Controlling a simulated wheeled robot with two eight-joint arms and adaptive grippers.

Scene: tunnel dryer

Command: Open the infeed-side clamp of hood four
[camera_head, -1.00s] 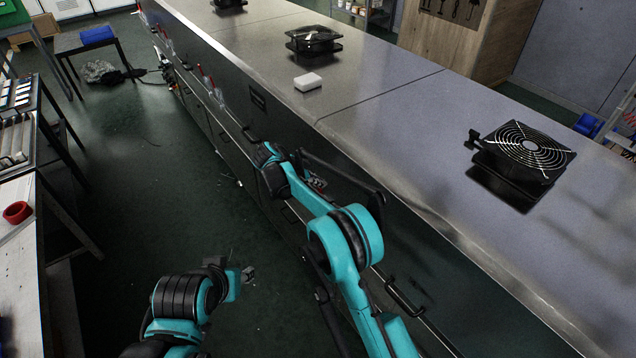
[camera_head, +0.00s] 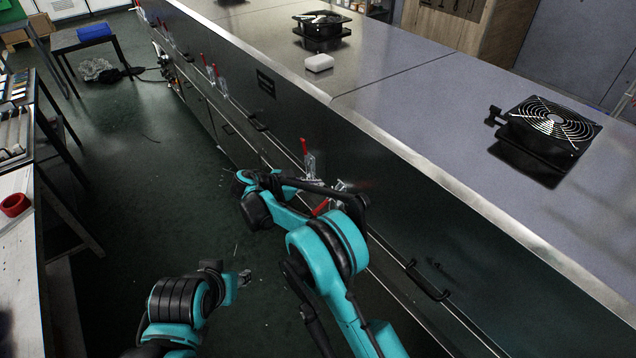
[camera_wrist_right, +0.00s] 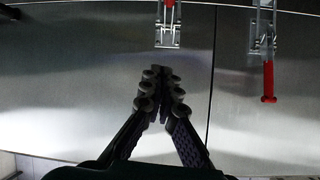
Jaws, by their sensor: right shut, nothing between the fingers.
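Two toggle clamps with red handles sit on the steel side of the dryer by my right arm. The left clamp (camera_head: 309,162) has its handle pointing up; the wrist view shows its metal lower part (camera_wrist_right: 168,32). The right clamp (camera_head: 339,187) is partly covered by my arm; its red handle (camera_wrist_right: 268,84) hangs down in the wrist view. My right gripper (camera_wrist_right: 163,92) is shut and empty, below the left clamp and apart from it in the picture; my arm largely hides it in the head view. My left gripper (camera_head: 244,278) is low over the floor, its jaws too small to read. No hood number is legible.
More red-handled clamps (camera_head: 215,78) line the side further away. Black bar handles (camera_head: 428,281) stick out from the panels. Fan units (camera_head: 552,125) and a white block (camera_head: 319,63) are on top. A bench (camera_head: 20,270) stands left; the floor (camera_head: 150,190) between is mostly clear.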

